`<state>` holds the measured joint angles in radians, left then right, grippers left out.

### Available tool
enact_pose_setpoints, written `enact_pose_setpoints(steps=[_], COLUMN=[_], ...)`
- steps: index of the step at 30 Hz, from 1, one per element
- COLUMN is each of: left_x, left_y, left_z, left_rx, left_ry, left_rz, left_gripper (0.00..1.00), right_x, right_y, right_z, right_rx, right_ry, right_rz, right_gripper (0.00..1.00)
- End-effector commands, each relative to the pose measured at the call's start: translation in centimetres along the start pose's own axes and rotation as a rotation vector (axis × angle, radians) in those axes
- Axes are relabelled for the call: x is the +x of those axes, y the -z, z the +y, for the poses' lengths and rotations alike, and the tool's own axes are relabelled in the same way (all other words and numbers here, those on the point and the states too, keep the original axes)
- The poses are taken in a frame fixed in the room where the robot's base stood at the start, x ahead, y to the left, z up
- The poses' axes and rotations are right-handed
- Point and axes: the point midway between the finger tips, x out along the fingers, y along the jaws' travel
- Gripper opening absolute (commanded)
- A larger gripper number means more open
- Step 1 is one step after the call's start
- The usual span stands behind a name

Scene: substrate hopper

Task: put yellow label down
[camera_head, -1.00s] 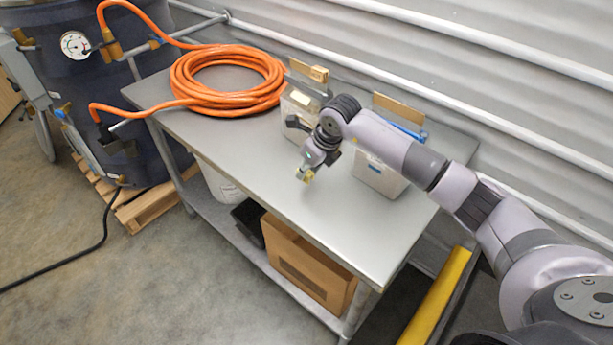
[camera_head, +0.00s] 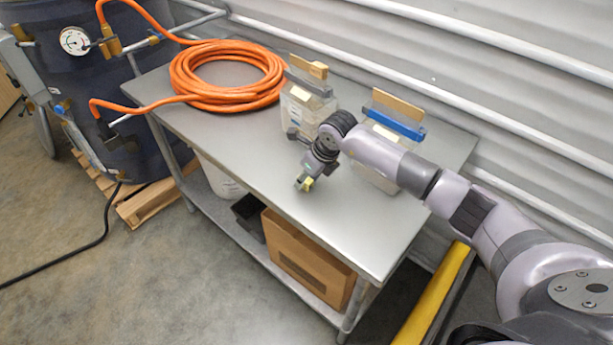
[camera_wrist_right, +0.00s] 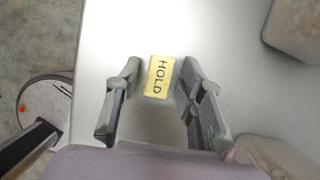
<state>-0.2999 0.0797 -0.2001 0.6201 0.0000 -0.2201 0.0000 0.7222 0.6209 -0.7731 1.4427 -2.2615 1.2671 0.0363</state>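The yellow label (camera_wrist_right: 159,76), printed HOLD, lies flat to view between the fingertips of my right gripper (camera_wrist_right: 158,80) in the wrist view. A narrow gap shows between the label and the left finger; the right finger is very close to it. The fingers stand apart, and the label appears to rest on the grey tabletop (camera_head: 230,150). In the head view the right gripper (camera_head: 305,183) points down at the table's front part, with the label's yellow at its tips. My left gripper is not in view.
Behind the gripper stand two clear containers, one left (camera_head: 303,108) and one partly hidden by my arm (camera_head: 376,181), each with a tan and coloured top piece. A coiled orange hose (camera_head: 228,101) lies at the table's left. The table's front middle is clear.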

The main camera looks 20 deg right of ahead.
Motion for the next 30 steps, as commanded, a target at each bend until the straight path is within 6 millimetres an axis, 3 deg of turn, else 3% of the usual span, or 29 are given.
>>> enact_pose_setpoints(steps=[13,24,30], left_x=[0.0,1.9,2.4], left_y=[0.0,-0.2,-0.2], left_z=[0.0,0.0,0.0], left_rx=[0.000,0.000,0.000], left_ry=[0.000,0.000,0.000], left_rz=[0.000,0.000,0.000], left_gripper=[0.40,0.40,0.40], right_x=[-1.0,-8.5,-11.3], right_y=[-0.2,-0.1,-0.1], right_z=[-0.1,-0.1,0.0], right_rx=[-0.001,-0.001,0.000], right_ry=[0.001,0.003,0.001], right_rz=[-0.004,-0.005,-0.002], right_gripper=[0.39,0.39,0.39])
